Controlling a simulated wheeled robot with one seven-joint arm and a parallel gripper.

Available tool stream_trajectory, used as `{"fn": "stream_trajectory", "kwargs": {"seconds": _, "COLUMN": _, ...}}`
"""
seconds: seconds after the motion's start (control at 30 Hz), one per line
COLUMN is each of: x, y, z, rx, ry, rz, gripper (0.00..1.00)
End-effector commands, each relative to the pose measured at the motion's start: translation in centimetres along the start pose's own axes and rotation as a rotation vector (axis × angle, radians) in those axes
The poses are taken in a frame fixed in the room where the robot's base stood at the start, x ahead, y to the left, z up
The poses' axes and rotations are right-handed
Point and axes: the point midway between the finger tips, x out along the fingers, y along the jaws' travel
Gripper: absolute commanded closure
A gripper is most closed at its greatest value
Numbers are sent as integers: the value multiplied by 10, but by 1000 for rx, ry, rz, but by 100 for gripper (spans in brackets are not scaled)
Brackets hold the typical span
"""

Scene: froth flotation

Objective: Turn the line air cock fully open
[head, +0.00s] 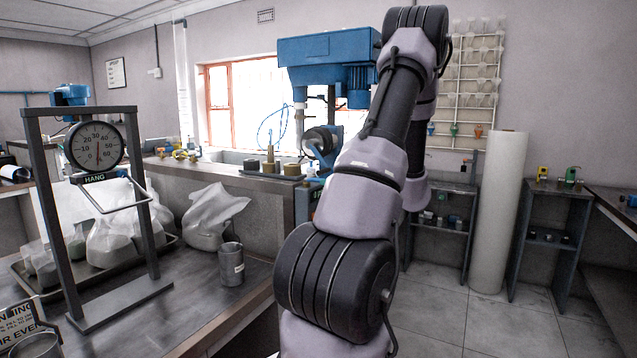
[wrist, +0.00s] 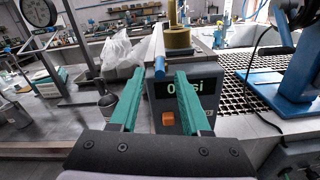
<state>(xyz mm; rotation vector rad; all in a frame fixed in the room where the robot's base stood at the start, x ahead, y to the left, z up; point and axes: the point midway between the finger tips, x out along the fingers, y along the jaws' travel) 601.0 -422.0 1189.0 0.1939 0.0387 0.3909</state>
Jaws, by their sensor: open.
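In the wrist view, a slim blue lever (wrist: 159,66), which looks like the handle of the line air cock, stands between the tips of my gripper (wrist: 158,74). The two green fingers are apart, one on each side of it, and I see no clear contact. The cock's body is hidden. Behind and below the lever is a dark gauge box (wrist: 203,117) with a lit green readout, partly covered by the right finger; it seems to end in "si". An orange button (wrist: 168,118) sits below the readout. In the head view my arm hides the gripper and the lever.
A brass-coloured cylinder (wrist: 178,37) stands just behind the lever. A grating (wrist: 260,72) and a blue machine stand (wrist: 296,85) are to the right. In the head view, a hanging dial scale (head: 96,147), white bags (head: 210,213) and a metal cup (head: 231,266) occupy the left bench.

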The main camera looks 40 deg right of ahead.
Motion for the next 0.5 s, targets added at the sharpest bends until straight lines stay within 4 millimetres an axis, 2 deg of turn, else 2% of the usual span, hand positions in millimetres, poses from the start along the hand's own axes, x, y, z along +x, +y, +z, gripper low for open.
{"fn": "stream_trajectory", "kwargs": {"seconds": 0.03, "x": 11, "y": 1, "z": 0, "rx": 0, "ry": -1, "rz": 4, "gripper": 53}}
{"fn": "stream_trajectory", "kwargs": {"seconds": 0.2, "x": 36, "y": 0, "z": 0, "rx": -1, "ry": 1, "rz": 3, "gripper": 53}}
{"fn": "stream_trajectory", "kwargs": {"seconds": 0.33, "x": 46, "y": 0, "z": 0, "rx": 0, "ry": 0, "rz": 2, "gripper": 53}}
{"fn": "stream_trajectory", "kwargs": {"seconds": 0.5, "x": 50, "y": 0, "z": 0, "rx": 0, "ry": 0, "rz": 0, "gripper": 53}}
